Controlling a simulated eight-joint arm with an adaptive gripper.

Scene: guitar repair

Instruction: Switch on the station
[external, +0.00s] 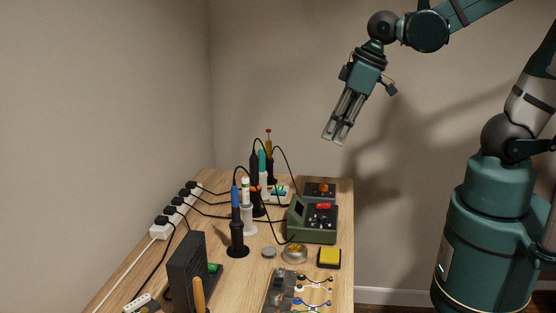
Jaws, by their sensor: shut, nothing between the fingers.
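The green soldering station (312,222) stands on the right part of the wooden bench. Its dark top panel carries a red switch (323,206); whether it is on or off is too small to tell. A second, darker unit (320,190) with an orange-red part on top sits just behind it. My gripper (336,135) is shut and empty. It hangs in the air well above the back of the bench, pointing down and slightly left, apart from everything.
Soldering irons in stands, one with a blue handle (236,210), crowd left of the station, with black cables around them. A white power strip (176,210) runs along the left edge. A yellow sponge (329,256) and a round tin (294,253) lie in front. The air around my gripper is clear.

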